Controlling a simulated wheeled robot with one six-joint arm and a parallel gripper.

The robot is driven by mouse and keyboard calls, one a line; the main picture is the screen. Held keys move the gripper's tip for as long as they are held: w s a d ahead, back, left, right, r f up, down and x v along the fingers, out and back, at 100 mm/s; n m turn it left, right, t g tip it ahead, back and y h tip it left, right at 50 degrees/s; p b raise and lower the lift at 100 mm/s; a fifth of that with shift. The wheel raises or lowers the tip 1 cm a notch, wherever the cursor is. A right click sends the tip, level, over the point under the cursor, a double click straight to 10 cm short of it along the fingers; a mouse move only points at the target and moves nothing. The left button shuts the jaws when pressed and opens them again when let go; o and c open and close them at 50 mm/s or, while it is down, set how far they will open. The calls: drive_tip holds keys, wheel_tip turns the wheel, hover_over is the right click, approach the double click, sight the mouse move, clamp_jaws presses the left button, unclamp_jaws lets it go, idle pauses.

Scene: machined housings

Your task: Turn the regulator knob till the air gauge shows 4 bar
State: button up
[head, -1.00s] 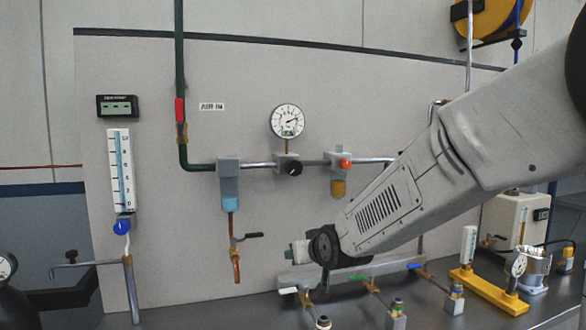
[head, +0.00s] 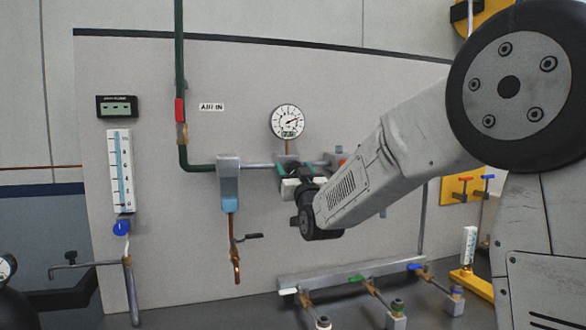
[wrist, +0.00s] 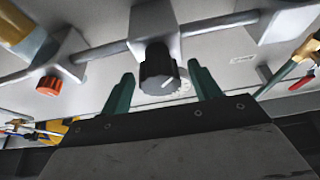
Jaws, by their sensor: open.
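The air gauge (head: 287,122) is a round white dial on the panel in the head view. Its needle points to the right side of the scale; the numbers are too small to read. The regulator knob (wrist: 159,70) is black with a white pointer line, under a grey block in the wrist view. My gripper (wrist: 162,82) is open, its two green fingers on either side of the knob with gaps showing. In the head view my gripper (head: 293,172) is at the regulator below the gauge and hides the knob.
A filter with a light-blue bowl (head: 230,204) hangs left of the regulator. An orange knob (wrist: 48,86) is on the neighbouring block along the pipe. A manifold bar (head: 330,275) with several small valves runs below. The panel between is mostly clear.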

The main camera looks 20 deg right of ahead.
drive_tip(key=shift+w+r, duration=0.3)
drive_tip(key=shift+w, duration=0.35)
drive_tip(key=c, duration=1)
